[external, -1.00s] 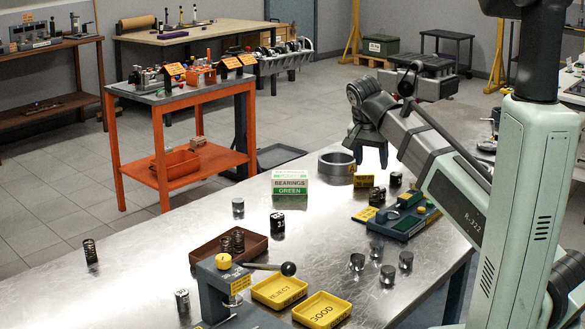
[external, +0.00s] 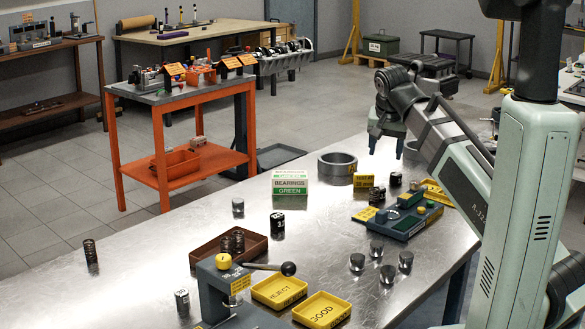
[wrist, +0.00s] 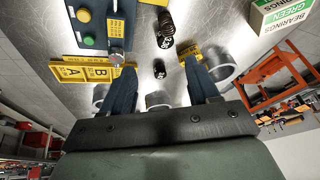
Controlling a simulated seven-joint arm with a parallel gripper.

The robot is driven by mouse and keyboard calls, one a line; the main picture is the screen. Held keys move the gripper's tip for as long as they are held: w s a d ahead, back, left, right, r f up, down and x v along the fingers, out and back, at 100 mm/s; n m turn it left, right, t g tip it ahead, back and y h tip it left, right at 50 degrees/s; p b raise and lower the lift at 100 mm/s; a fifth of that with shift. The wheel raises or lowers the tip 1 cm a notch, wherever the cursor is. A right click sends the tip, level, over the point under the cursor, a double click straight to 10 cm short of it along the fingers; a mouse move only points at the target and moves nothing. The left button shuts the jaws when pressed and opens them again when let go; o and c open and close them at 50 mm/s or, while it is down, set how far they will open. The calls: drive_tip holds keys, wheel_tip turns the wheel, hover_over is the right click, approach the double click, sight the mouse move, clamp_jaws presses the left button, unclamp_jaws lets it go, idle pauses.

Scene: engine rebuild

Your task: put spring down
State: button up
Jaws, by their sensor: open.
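A dark coil spring (external: 90,250) stands upright on the metal table at the left in the external view. More springs (external: 232,240) stand in a brown tray (external: 255,250) behind the yellow-knobbed tester. My gripper (external: 386,145) is above the table's far right part, well away from these springs. In the wrist view my gripper (wrist: 158,66) is open, with its two dark fingers apart and nothing held between them. A dark coiled piece that looks like a spring (wrist: 165,20) shows beyond the fingertips, close to a black block with white marks.
The yellow REJECT tray (external: 279,290) and GOOD tray (external: 322,309) lie at the front. A bearings box (external: 290,187), a grey ring (external: 337,166) and a blue-grey device (external: 405,220) stand farther back. Several small metal cylinders stand right of centre. The table's left front is mostly clear.

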drive_tip(key=n, duration=0.4)
approach(374, 205)
drive_tip(key=shift+y, duration=0.3)
drive_tip(key=shift+w+d+f, duration=0.2)
drive_tip(key=shift+w+f, duration=0.9)
drive_tip(key=shift+w, duration=0.05)
drive_tip(key=shift+w+d+f, duration=0.2)
drive_tip(key=shift+w+f, duration=0.9)
drive_tip(key=shift+w, duration=0.05)
clamp_jaws()
drive_tip(key=shift+r, duration=0.15)
